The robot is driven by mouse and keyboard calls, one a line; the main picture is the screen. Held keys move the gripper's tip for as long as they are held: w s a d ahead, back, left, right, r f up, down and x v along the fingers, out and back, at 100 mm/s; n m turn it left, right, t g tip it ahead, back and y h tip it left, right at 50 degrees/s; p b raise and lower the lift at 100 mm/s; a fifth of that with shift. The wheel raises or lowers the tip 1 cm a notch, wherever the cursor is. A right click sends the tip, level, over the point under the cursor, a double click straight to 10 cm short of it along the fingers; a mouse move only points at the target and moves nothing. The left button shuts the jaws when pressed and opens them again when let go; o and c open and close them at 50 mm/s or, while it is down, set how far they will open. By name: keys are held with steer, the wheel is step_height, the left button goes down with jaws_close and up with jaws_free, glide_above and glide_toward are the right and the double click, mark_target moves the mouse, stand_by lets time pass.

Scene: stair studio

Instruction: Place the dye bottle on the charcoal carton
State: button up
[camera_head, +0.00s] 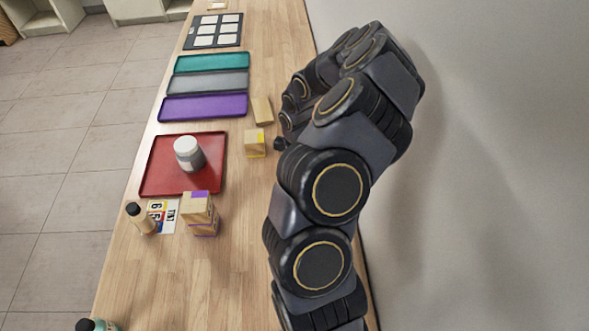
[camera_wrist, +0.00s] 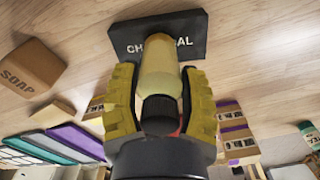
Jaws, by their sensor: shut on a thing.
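The dye bottle (camera_wrist: 162,62), pale yellow with a black cap, is between the yellow pads of my gripper (camera_wrist: 158,78) in the wrist view. My gripper is shut on the bottle's sides. The charcoal carton (camera_wrist: 192,22), dark with white lettering, is beyond the bottle at the top of the wrist view; the bottle covers part of its label. I cannot tell whether the bottle touches the carton. In the head view my arm hides the carton and most of my gripper.
A tan soap box (camera_wrist: 30,68) is left of the carton. In the head view, a red tray (camera_head: 157,178) holds a grey-white jar (camera_head: 188,153). Purple (camera_head: 203,106), grey and teal trays lie beyond. Wooden blocks (camera_head: 254,143) and another black-capped bottle (camera_head: 141,220) stand nearby. A wall (camera_head: 480,150) is right.

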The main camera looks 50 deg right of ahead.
steer(key=o, duration=1)
step_height(320, 180, up, 12)
steer(key=shift+f, duration=0.2)
steer(key=s+a+r, duration=0.1)
steer(key=a+r, duration=0.4)
steer(key=a, duration=0.4)
steer(key=s+a+r, duration=0.1)
steer(key=a+r, duration=0.4)
steer(key=a, duration=0.3)
steer(key=s+a+m, duration=0.1)
steer(key=s+a, duration=0.2)
steer(key=s, duration=0.1)
steer(key=s+a+m+g, duration=0.1)
steer(key=s+a, duration=0.2)
steer(key=s, duration=0.2)
steer(key=s+a+m, duration=0.1)
steer(key=s+a, duration=0.3)
steer(key=s, duration=0.1)
steer(key=shift+r+m+g, duration=0.3)
steer(key=shift+r+g, duration=0.1)
